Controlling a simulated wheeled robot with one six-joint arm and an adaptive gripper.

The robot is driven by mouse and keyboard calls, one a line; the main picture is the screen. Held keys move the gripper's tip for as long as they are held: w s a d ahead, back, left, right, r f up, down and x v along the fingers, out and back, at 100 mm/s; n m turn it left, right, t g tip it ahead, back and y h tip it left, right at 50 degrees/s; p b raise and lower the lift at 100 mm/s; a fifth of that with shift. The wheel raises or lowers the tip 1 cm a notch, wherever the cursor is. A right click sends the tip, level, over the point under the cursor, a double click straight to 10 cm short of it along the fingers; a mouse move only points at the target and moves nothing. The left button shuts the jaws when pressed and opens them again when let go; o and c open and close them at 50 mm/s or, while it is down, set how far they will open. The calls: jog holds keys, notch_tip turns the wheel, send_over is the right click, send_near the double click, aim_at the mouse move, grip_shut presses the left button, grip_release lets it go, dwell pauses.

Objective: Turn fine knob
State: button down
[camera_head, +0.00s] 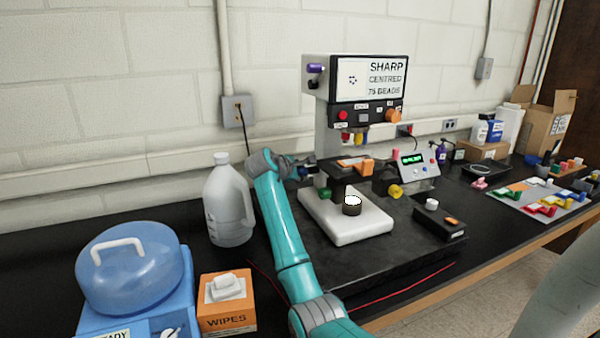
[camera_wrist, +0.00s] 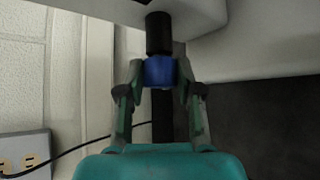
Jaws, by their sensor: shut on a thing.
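A microscope-like instrument (camera_head: 325,98) stands on the bench with a screen on top. In the wrist view, a blue knob (camera_wrist: 159,72) sits on a black shaft (camera_wrist: 159,35) that comes out of a pale body. My gripper (camera_wrist: 160,80) is shut on this blue knob, one finger on each side. In the head view my gripper (camera_head: 301,172) is at the left side of the instrument, beside its column. The knob is mostly hidden there by my gripper. A green knob (camera_head: 325,193) is just below and right of my gripper. No label shows which knob is the fine one.
A white jug (camera_head: 228,205) stands close left of my arm. A control box (camera_head: 416,168) stands right of the instrument. A black cable (camera_wrist: 90,142) runs behind my gripper.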

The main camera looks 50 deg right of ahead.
dwell(0.3)
jog(key=c, duration=0.8)
grip_release()
jog(key=shift+o, duration=0.2)
jog(key=v, duration=1.2)
